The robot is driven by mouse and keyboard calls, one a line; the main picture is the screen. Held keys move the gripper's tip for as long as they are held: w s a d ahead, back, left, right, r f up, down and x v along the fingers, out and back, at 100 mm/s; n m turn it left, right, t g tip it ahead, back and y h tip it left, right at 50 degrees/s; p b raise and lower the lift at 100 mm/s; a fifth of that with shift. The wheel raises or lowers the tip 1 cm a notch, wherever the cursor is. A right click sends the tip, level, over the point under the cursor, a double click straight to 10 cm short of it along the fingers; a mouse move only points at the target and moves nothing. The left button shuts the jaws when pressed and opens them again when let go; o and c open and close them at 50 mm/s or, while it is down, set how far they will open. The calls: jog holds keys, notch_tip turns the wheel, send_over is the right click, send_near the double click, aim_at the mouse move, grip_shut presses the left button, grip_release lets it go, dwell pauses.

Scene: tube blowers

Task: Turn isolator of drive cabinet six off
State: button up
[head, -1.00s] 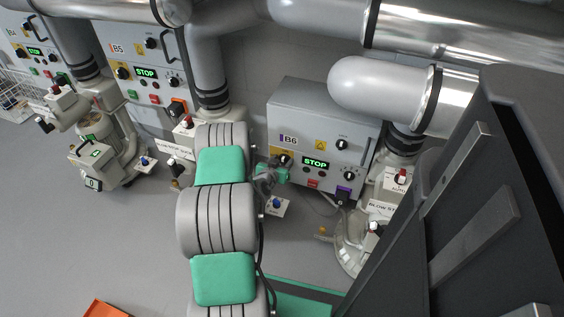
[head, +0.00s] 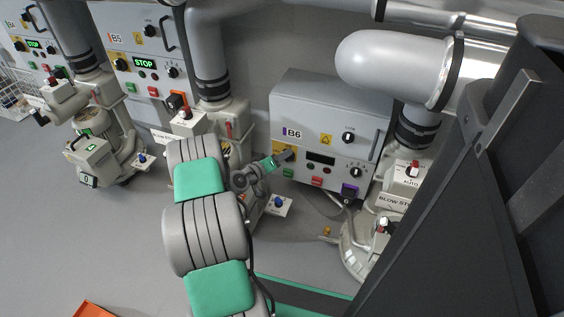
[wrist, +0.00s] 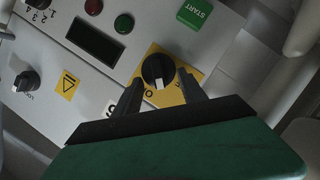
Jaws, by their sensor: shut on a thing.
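Drive cabinet B6 (head: 330,115) is a grey box with a dark display (head: 320,159). Its isolator is a black rotary knob (wrist: 157,69) on a yellow plate (wrist: 188,70), large in the wrist view. The knob's white mark points down toward my gripper, near partly hidden lettering. My gripper (wrist: 160,80) is shut on the knob, one dark finger on each side. In the head view my gripper (head: 284,157) is at the cabinet's left front and hides most of the isolator.
Cabinet B6 also carries a green START button (wrist: 195,12), a red button (head: 317,181) and other black knobs (head: 348,137). Cabinet B5 (head: 135,50) stands to the left with STOP lit. A large grey pipe (head: 385,58) passes above right. Open floor (head: 90,245) lies at lower left.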

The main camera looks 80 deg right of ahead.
jog(key=shift+w+f+n+g+h+b, duration=0.15)
jog(key=shift+n+g+b, duration=0.1)
jog(key=shift+n+b, duration=0.3)
jog(key=shift+f+n+g+h+b, duration=0.15)
jog(key=shift+n+g+b, duration=0.1)
jog(key=shift+n+b, duration=0.3)
